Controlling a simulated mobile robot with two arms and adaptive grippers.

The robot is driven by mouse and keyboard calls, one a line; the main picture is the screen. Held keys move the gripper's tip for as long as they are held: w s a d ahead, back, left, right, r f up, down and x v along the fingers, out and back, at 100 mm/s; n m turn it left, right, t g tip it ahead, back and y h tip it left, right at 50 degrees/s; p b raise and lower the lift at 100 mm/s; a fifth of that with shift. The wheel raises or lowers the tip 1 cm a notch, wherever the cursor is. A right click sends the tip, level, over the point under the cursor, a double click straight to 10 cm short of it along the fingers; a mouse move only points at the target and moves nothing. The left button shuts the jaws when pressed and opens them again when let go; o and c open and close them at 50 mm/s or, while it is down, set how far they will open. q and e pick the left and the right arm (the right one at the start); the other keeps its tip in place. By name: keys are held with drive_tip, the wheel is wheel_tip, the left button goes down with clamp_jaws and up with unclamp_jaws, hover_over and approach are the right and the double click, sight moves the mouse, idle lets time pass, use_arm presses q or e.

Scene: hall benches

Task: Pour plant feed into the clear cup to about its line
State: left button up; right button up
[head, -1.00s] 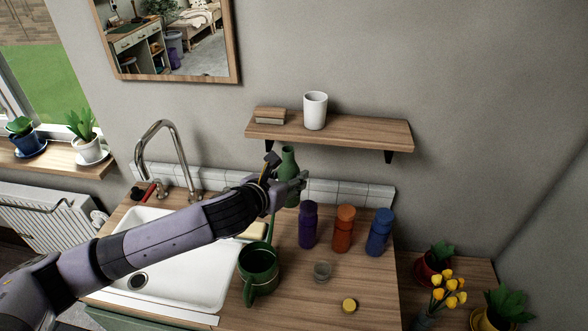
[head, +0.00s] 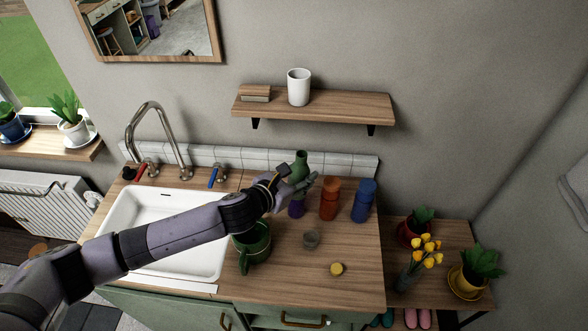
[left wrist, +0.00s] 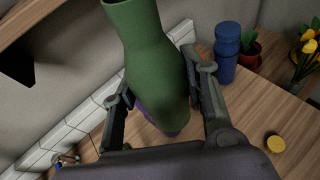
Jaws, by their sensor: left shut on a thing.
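My left gripper (head: 293,187) is shut on a green bottle (head: 299,166). In the left wrist view the green bottle (left wrist: 150,65) stands between the two fingers (left wrist: 160,105), tilted in the picture, its top cut off by the frame edge. The small clear cup (head: 311,240) stands on the counter, in front of and below the gripper, apart from the bottle. Its line and any contents are too small to tell. A yellow cap (head: 337,269) lies on the counter in front of the cup. My right gripper is not in view.
A purple bottle (head: 296,209) is partly hidden behind my gripper. An orange bottle (head: 329,200) and a blue bottle (head: 363,202) stand to its right. A green watering can (head: 254,246) stands left of the cup, by the sink (head: 125,214). A shelf (head: 340,107) hangs above.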

sight(292, 178)
use_arm(q)
drive_tip(key=m+t, duration=0.1)
drive_tip(key=m+t+y, duration=0.1)
drive_tip(key=m, duration=0.1)
drive_tip(key=shift+s+d+f, duration=0.2)
drive_tip(key=shift+f, duration=0.2)
drive_tip(key=shift+w+a+f+m+t, duration=0.3)
drive_tip(key=shift+w+a+m+t, duration=0.15)
drive_tip(key=shift+m, duration=0.35)
drive_tip(key=shift+f+m+t+b, duration=0.15)
drive_tip(key=shift+m+t+b, duration=0.15)
drive_tip(key=shift+b, duration=0.25)
drive_tip(key=b, duration=0.2)
drive_tip(key=m+b, duration=0.1)
drive_tip(key=b, duration=0.1)
drive_tip(key=shift+w+a+f+m+t, duration=0.3)
drive_tip(key=shift+w+t, duration=0.05)
drive_tip(key=m+b, duration=0.1)
drive_tip(key=b, duration=0.2)
drive_tip(key=f+m+t+b, duration=0.1)
drive_tip(key=b, duration=0.2)
drive_tip(key=m+b, duration=0.1)
drive_tip(key=b, duration=0.2)
drive_tip(key=shift+w+a+f+t+h, duration=0.3)
drive_tip(key=shift+w+a+f, duration=0.05)
drive_tip(key=shift+f, duration=0.05)
drive_tip(key=shift+r+m+b, duration=0.1)
drive_tip(key=shift+m+b, duration=0.35)
drive_tip(key=shift+m, duration=0.15)
drive_tip(key=shift+r, duration=0.25)
